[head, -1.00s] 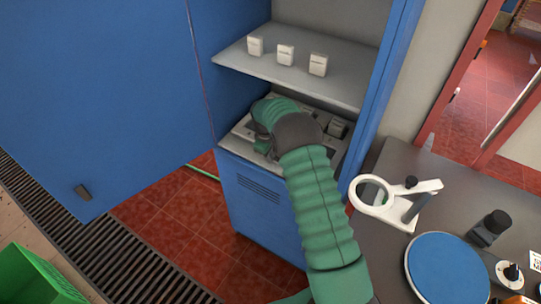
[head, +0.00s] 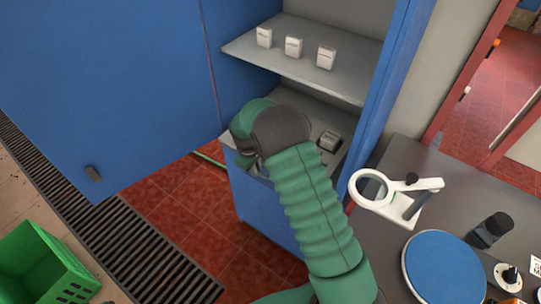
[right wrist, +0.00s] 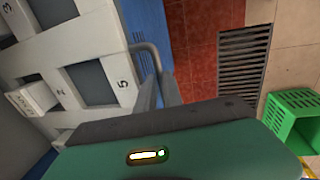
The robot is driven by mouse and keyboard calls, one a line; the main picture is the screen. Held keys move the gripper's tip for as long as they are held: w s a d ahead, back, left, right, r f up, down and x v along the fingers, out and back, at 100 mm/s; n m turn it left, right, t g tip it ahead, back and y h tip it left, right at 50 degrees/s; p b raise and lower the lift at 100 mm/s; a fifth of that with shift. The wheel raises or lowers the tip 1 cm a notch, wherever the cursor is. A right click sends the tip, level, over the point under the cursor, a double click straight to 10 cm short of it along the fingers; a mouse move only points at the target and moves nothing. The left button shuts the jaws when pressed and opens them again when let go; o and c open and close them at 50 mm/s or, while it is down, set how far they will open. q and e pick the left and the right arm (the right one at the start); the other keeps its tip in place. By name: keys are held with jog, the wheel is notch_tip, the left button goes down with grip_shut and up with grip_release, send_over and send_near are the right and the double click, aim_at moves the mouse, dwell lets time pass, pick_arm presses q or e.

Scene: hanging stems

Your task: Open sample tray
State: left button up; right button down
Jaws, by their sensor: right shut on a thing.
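The pale sample tray (head: 338,155) sits low in the blue cabinet, below the shelf, mostly covered by my right arm in the head view. In the right wrist view the tray (right wrist: 105,55) shows numbered square wells, with a small white box (right wrist: 36,97) in one. A grey bar handle (right wrist: 147,50) stands at its edge. My right gripper (right wrist: 158,88) is shut on this handle. In the head view the right gripper (head: 250,128) is at the tray's front left, its fingertips hidden. My left gripper is not in view.
The blue cabinet door (head: 110,90) stands open at left. Several white boxes stand on the shelf (head: 300,60) above. A bench at right holds a ring magnifier (head: 395,192) and a blue disc (head: 445,268). A green crate (head: 45,265) is at lower left.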

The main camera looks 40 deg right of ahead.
jog(key=s+a, duration=0.2)
jog(key=a, duration=0.7)
jog(key=s+a+p, duration=0.1)
jog(key=s+a, duration=0.2)
jog(key=a, duration=0.7)
jog(key=shift+s+a, duration=0.25)
jog(key=shift+s, duration=0.05)
jog(key=c, duration=1.5)
grip_release()
jog(key=shift+r, duration=0.15)
jog(key=a+r, duration=0.3)
jog(key=r, duration=1.3)
jog(key=shift+s+r, duration=0.15)
jog(key=shift+s, duration=0.25)
